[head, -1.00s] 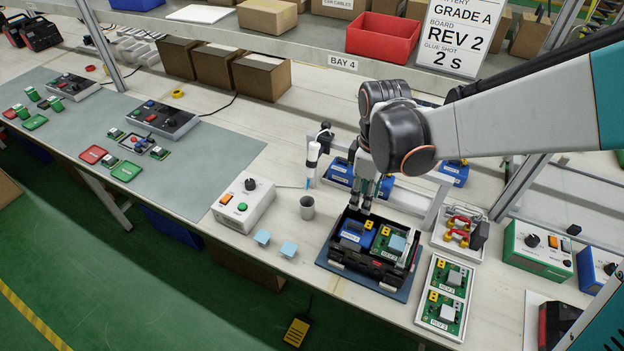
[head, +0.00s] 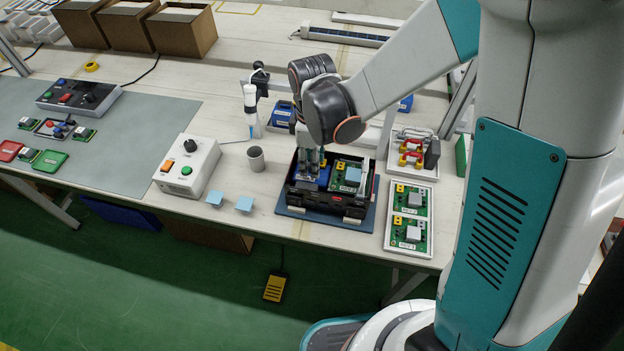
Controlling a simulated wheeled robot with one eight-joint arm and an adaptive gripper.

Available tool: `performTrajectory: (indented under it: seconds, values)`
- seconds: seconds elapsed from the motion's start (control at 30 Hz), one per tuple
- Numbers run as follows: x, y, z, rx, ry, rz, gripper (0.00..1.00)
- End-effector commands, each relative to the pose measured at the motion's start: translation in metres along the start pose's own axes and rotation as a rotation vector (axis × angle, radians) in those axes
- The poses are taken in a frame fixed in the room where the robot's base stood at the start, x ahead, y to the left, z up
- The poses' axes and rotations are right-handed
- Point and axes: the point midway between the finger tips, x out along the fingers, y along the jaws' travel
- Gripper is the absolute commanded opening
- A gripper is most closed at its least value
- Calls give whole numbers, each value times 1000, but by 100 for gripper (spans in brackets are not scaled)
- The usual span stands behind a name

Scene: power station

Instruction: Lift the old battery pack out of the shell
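The black shell (head: 330,207) lies open on a blue mat (head: 287,211) near the front edge of the bench. The blue battery pack (head: 311,181) sits in the left part of the shell, and a green board (head: 345,175) with a light blue block lies in the right part. My gripper (head: 311,168) points down into the shell at the battery pack, with its fingers at the pack's top. The fingers and wrist hide part of the pack. I cannot tell whether the fingers are closed on it.
A grey cup (head: 256,159) and a white control box (head: 187,165) stand to the left. A tray with two green boards (head: 409,216) lies close on the right, with a connector fixture (head: 413,153) behind it. A blue pack (head: 281,114) stands behind the shell.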

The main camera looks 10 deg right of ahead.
Motion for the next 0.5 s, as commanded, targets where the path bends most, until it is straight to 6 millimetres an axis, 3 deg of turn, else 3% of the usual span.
performTrajectory:
  seconds: [0.13,0.3,0.5]
  values:
    - [-1,0,0,0,0,0,35]
    - [-1,0,0,0,0,0,0]
    - [-1,0,0,0,0,0,0]
